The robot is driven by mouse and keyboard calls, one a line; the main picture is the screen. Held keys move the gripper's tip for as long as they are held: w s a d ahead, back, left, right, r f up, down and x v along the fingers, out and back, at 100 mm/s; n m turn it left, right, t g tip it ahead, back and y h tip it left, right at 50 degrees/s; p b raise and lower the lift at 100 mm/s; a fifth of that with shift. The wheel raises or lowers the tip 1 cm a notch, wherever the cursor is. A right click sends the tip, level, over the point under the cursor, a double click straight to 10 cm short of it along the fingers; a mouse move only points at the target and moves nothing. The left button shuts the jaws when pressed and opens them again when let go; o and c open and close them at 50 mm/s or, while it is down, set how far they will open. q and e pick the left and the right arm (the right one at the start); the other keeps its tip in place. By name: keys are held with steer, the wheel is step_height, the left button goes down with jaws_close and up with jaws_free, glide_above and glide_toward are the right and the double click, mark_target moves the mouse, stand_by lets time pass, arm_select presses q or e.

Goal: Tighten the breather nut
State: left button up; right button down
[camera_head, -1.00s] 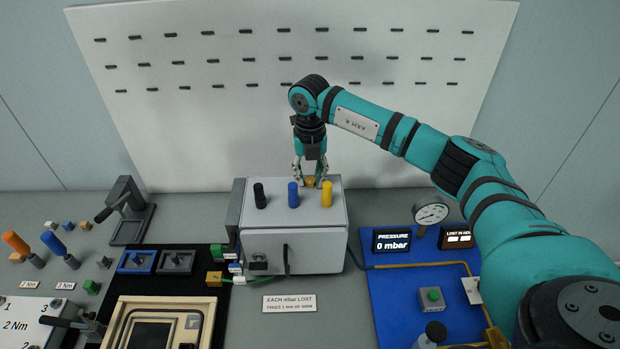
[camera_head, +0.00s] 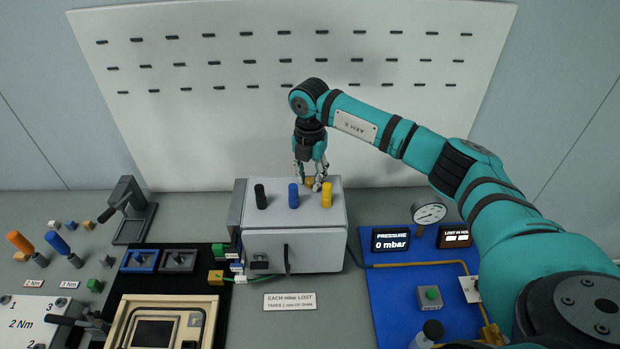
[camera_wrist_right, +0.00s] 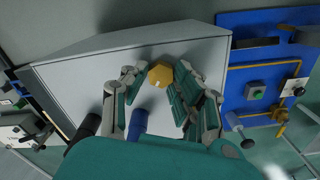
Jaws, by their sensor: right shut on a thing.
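The breather nut is a brass-coloured hexagonal nut (camera_wrist_right: 160,74) on top of the grey box, with a pale mark on its face. In the head view it shows only partly (camera_head: 309,184) behind the fingers, at the back of the box's top. My right gripper (camera_head: 309,181) points down from above with its fingers on either side of the nut. My left gripper is in neither view.
The grey box (camera_head: 292,250) has black (camera_head: 260,196), blue (camera_head: 293,196) and yellow (camera_head: 326,195) posts close in front of the gripper. A blue panel (camera_head: 385,300) on the right carries a gauge (camera_head: 429,213) and a display (camera_head: 391,240) reading 0 mbar. Tools and fixtures crowd the left.

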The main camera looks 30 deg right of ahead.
steer(key=shift+d+r, duration=0.1)
steer(key=shift+r+m+p, duration=0.1)
steer(key=shift+m+p, duration=0.25)
steer(key=shift+m, duration=0.35)
steer(key=shift+w+m, duration=0.1)
steer(key=shift+m, duration=0.9)
steer(key=shift+m+p, duration=0.6)
steer(key=shift+m, duration=1.1)
steer(key=shift+p, duration=0.35)
